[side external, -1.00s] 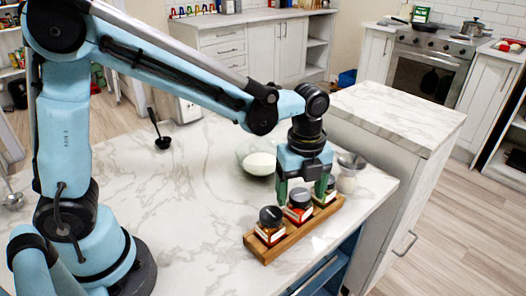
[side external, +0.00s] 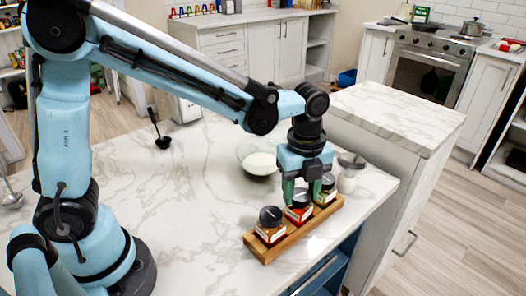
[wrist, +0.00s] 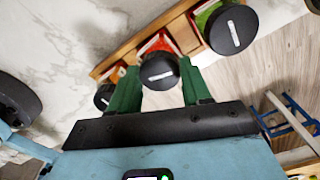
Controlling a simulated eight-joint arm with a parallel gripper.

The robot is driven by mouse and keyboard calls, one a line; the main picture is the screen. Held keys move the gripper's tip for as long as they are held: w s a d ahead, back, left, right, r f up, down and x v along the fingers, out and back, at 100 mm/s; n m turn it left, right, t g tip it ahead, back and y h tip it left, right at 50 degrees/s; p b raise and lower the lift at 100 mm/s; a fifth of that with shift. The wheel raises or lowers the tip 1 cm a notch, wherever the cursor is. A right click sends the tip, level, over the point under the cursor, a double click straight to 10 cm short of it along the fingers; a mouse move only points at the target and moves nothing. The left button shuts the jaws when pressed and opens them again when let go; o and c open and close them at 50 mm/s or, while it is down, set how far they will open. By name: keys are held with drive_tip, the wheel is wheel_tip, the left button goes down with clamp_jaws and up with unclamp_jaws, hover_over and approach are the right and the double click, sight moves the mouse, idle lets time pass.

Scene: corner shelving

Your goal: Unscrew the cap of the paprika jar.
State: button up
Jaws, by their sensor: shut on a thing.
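A wooden rack (side external: 268,255) on the marble counter holds a row of three spice jars with black caps. My gripper (side external: 302,194) points down over the middle jar (side external: 298,214), which has reddish contents. Its green fingers are shut on that jar's black cap (wrist: 160,73), one on each side, in the wrist view. The jar is upright in the rack, and the cap appears to sit on it. The near jar (side external: 270,232) holds orange-red contents; the far jar (side external: 326,194) shows green in the wrist view (wrist: 205,14). The labels are too small to read, so I cannot tell which is paprika.
A glass bowl of white contents (side external: 260,162) stands behind the rack. A small glass container (side external: 348,180) stands close to the rack's far end. A black ladle (side external: 161,138) is farther left. The counter left of the rack is clear; its edge lies close on the right.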

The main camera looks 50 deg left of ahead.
sight(300, 194)
drive_tip(key=n, duration=0.3)
drive_tip(key=shift+n, duration=0.3)
drive_tip(key=n, duration=0.4)
drive_tip(key=shift+r, duration=2.1)
